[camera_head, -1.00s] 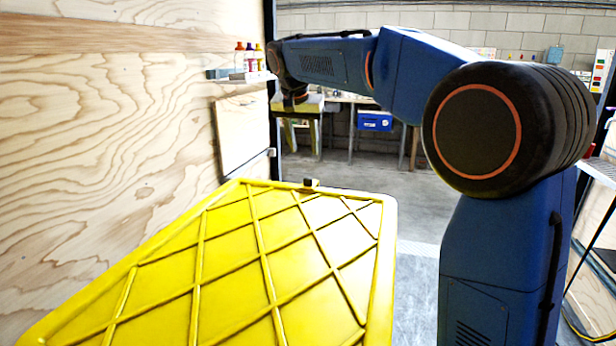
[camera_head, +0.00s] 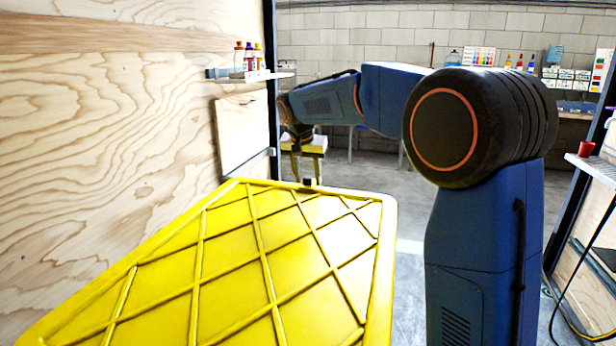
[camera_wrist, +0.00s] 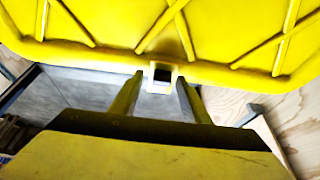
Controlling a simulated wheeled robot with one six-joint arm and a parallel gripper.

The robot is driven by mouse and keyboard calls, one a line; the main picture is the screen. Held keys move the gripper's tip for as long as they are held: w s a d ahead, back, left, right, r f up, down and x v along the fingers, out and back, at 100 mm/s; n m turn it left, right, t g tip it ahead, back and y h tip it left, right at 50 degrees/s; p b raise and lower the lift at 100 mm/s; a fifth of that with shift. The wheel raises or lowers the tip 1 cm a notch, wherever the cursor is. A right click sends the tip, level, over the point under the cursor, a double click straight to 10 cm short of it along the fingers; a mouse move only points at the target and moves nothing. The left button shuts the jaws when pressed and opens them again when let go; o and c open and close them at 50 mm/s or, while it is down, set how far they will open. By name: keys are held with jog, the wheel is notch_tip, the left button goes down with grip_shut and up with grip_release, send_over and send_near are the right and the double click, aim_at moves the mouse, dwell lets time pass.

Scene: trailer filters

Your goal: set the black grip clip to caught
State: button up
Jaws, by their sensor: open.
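The black grip clip (camera_head: 308,183) shows as a small dark block at the far edge of the yellow ribbed lid (camera_head: 250,240). In the wrist view the clip (camera_wrist: 161,74) is a small square part with a pale rim and a dark middle, at the lid's edge. My gripper (camera_head: 306,170) is beyond that edge, open, its fingers pointing down. In the wrist view its two yellow fingers (camera_wrist: 159,92) stand either side of the clip's line, with a gap between them. I cannot tell whether either finger touches the clip, or how the clip is set.
A plywood wall (camera_head: 110,150) runs along the left, with a small shelf (camera_head: 250,77) of bottles and a hinged board (camera_head: 243,130) on it. Grey floor (camera_head: 375,175) lies open beyond the lid. A red cup (camera_head: 586,149) stands on a right-hand ledge.

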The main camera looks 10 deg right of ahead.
grip_shut()
jog(key=shift+s+a, duration=0.35)
jog(key=shift+s, duration=0.25)
jog(key=shift+s+a, duration=0.3)
jog(key=shift+s, duration=0.25)
grip_release()
jog(key=v, duration=1.7)
jog(key=shift+r, duration=0.2)
